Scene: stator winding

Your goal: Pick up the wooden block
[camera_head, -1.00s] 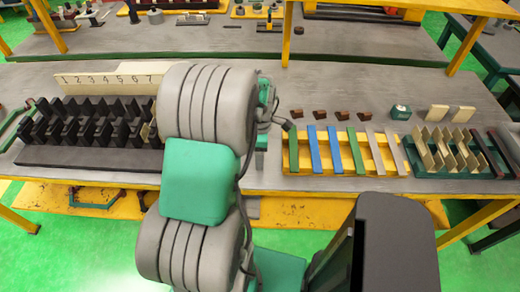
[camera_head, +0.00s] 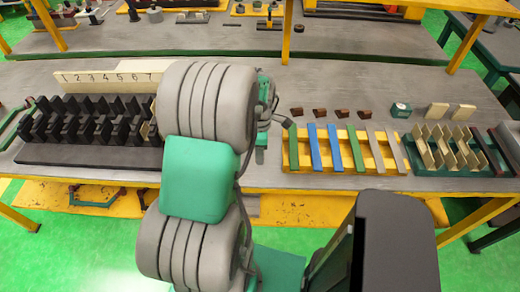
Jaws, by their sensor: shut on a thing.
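Pale wooden blocks stand in the green tray (camera_head: 433,170) at the right. Two more pale wooden blocks, one on the left (camera_head: 437,110) and one on the right (camera_head: 463,111), lie on the table behind that tray. A pale piece (camera_head: 146,130) shows at the right end of the black slotted rack (camera_head: 60,153), partly covered by my arm. My arm fills the middle of the view. Green and grey parts of its wrist show past its right edge, but my gripper's fingertips are hidden behind the arm, and so is anything between them.
A yellow tray (camera_head: 290,165) holds blue, green and grey strips. Several small brown blocks (camera_head: 297,112) and a green-and-white box (camera_head: 400,110) lie behind it. A board numbered from 1 (camera_head: 100,79) stands behind the black rack.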

